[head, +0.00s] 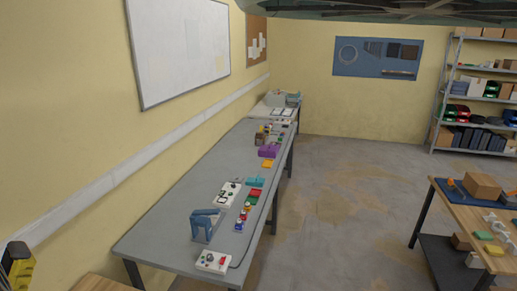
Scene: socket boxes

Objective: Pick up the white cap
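I cannot make out a white cap for certain in the head view; the small parts are too tiny to tell apart. A long grey bench (190,185) runs along the left wall and carries small parts. A second white box (228,195) with dark parts lies farther back. Small red, white and blue pieces (242,218) stand in a row near the bench's right edge.
A blue stand (205,222) is on the bench beside the small pieces. A purple box (267,152) sits farther back. A wooden table (480,215) with a cardboard box (482,186) is at the right. Grey floor (345,210) is open between bench and table. Shelves (440,105) stand at the far right.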

